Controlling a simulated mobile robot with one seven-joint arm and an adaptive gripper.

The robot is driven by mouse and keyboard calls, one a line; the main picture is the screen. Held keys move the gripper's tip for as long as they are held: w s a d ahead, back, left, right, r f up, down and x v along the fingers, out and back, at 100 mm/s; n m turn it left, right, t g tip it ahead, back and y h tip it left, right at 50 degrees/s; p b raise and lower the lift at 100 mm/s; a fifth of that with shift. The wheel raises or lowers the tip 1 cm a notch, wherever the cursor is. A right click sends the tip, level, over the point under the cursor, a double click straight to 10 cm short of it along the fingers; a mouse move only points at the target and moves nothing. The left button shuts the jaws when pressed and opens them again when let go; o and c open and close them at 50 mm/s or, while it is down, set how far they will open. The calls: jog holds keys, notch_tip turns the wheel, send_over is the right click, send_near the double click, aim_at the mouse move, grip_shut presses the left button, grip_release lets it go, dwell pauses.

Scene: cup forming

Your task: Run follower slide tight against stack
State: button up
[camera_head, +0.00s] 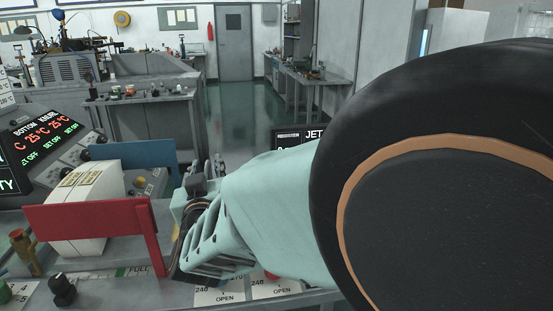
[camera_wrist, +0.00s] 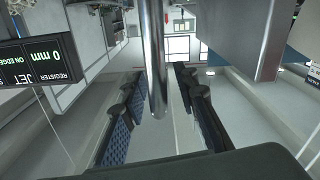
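A white curved stack (camera_head: 92,205) with printed labels on top stands on the machine at the left of the head view. A red plate (camera_head: 95,218) on a leg is in front of it and a blue plate (camera_head: 133,156) behind it. I cannot tell for sure which part is the follower slide. My gripper (camera_head: 192,190) is right of the stack, its fingers partly hidden in the head view. In the wrist view my gripper (camera_wrist: 160,85) has its two dark ridged fingers apart. A shiny metal rod (camera_wrist: 155,50) shows between them; contact is not visible.
Control panels with a temperature display (camera_head: 45,140) and knobs (camera_head: 62,288) lie at the left. A small JET display (camera_head: 290,136) stands behind my arm and also shows in the wrist view (camera_wrist: 40,62), reading 0 mm, ON EDGE. Benches (camera_head: 140,120) stand behind; the floor aisle is clear.

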jog(key=shift+x, duration=1.95)
grip_shut()
